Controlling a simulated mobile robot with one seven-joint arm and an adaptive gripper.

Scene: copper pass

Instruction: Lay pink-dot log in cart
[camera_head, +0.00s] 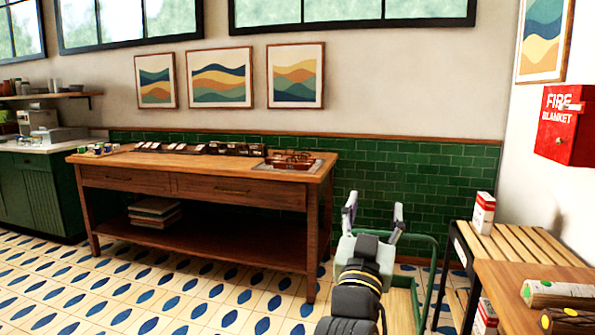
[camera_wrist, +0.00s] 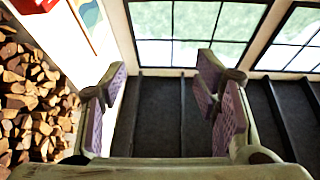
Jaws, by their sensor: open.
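Two logs lie on the wooden table at the lower right of the head view. The rear log (camera_head: 562,293) shows a green dot on its end, and the front log (camera_head: 572,321) shows a yellow-orange one. I cannot make out a pink dot on any log. A cart with a green tube frame (camera_head: 437,262) stands on the floor at the lower centre right, partly hidden behind my arm. My gripper (camera_head: 374,208) is open and empty, raised in front of the cart. In the wrist view my gripper (camera_wrist: 163,75) shows its fingers wide apart with nothing between them.
A slatted bench (camera_head: 515,243) with a red-white carton (camera_head: 484,213) stands beside the log table. A long wooden worktable (camera_head: 205,170) is at the left. A red fire blanket box (camera_head: 566,125) hangs at right. Stacked firewood (camera_wrist: 38,110) shows in the wrist view. The tiled floor at front left is clear.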

